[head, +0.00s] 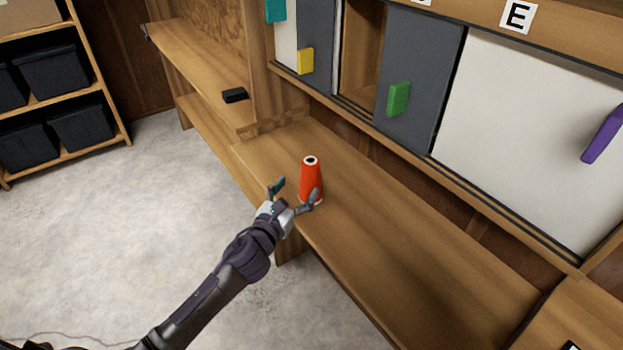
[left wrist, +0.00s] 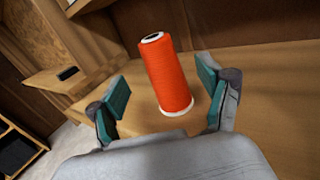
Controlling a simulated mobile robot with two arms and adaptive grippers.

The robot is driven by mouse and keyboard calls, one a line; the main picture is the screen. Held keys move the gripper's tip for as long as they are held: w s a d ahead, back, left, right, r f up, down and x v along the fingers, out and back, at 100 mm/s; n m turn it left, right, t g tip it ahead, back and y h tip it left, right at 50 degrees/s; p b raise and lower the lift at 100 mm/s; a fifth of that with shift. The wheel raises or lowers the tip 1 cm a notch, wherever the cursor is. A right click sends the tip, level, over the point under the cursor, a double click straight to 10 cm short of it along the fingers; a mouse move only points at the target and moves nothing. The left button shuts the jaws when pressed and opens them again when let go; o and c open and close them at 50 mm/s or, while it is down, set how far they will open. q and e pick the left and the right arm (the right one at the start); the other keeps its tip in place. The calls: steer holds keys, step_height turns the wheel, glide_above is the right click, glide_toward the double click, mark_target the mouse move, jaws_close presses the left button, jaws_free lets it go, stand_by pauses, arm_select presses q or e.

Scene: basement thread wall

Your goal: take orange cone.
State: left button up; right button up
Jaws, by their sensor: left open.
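The orange cone (head: 311,178) is a spool of orange thread with a pale base rim and a dark hole in its top. It stands upright on the wooden bench. My left gripper (head: 293,193) is open at the bench's front edge, with its fingers pointing at the cone. In the left wrist view the cone (left wrist: 167,75) stands just ahead of and between the spread teal finger pads of the left gripper (left wrist: 163,105). The gap looks empty, and I see no finger pressed on the cone. My right gripper is in neither view.
The wooden bench (head: 400,255) is clear around the cone. Behind it are sliding panels with yellow (head: 305,61), green (head: 398,99) and purple (head: 603,134) handles. A small black object (head: 235,95) lies on the bench further left. Shelves with black bins (head: 54,73) stand far left.

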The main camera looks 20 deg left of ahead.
mark_target(306, 176)
arm_select(q)
steer(key=w, duration=0.2)
steer(key=shift+w+d, duration=0.3)
steer(key=shift+w, duration=0.45)
steer(key=w, duration=0.3)
steer(key=w+p, duration=0.1)
steer(key=shift+w+d+f, duration=0.2)
steer(key=shift+w+f, duration=0.05)
steer(key=shift+w, duration=0.15)
steer(key=shift+c, duration=0.5)
steer(key=c, duration=1.2)
steer(key=shift+c, duration=0.2)
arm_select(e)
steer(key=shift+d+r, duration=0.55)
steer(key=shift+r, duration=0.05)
arm_select(q)
steer(key=shift+r, duration=0.1)
